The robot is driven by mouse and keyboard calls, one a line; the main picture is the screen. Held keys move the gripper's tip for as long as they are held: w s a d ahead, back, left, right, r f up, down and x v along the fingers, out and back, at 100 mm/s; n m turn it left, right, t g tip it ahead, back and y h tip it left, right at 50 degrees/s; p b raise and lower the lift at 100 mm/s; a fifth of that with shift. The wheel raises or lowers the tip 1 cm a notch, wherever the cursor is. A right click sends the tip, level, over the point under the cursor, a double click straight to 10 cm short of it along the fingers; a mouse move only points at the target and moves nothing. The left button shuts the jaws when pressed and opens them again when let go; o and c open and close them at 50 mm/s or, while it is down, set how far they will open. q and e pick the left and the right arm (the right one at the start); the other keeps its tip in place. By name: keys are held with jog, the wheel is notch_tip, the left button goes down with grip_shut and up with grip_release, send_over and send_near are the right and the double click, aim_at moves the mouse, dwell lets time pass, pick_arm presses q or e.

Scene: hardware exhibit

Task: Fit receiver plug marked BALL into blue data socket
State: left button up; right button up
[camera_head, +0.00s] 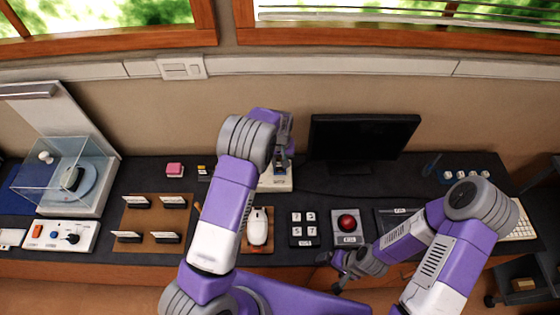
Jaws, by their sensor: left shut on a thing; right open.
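My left gripper (282,158) is over the back of the desk, shut on a small plug that its fingers mostly hide. No BALL marking can be read. Just below the fingers is a pale block (275,184) with a blue patch, the blue data socket (280,169), on its upper part. I cannot tell whether the plug touches the socket or is in it. My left forearm covers the block's left side. My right gripper (343,274) is open and empty at the desk's front edge, below the red trackball.
A dark monitor (362,138) stands right of the socket block. In front are a white mouse (257,228), a keypad (304,228) and a red trackball (347,222). A brown board (155,218) with labelled holders, a pink block (175,169) and a clear case (62,172) are left.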

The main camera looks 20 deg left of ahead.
pick_arm(q)
jog(key=shift+f+b, duration=0.4)
jog(key=shift+f, duration=0.15)
dwell(0.5)
jog(key=shift+s+d+f+b, duration=0.15)
jog(key=shift+s+f+b, duration=0.15)
jog(key=shift+f+b, duration=0.3)
dwell(0.7)
jog(key=o, duration=1.6)
jog(key=shift+c, duration=0.2)
jog(key=shift+r, duration=0.1)
jog(key=shift+w+a+r+p, duration=0.1)
jog(key=shift+w+r+p, duration=0.1)
jog(key=shift+r+p, duration=0.4)
jog(key=shift+w+a+r+p, duration=0.15)
jog(key=shift+r+p, duration=0.25)
jog(key=shift+r, duration=0.3)
jog(key=shift+s+d+r+p, duration=0.1)
jog(key=shift+r+p, duration=1.2)
jog(key=shift+r, duration=0.8)
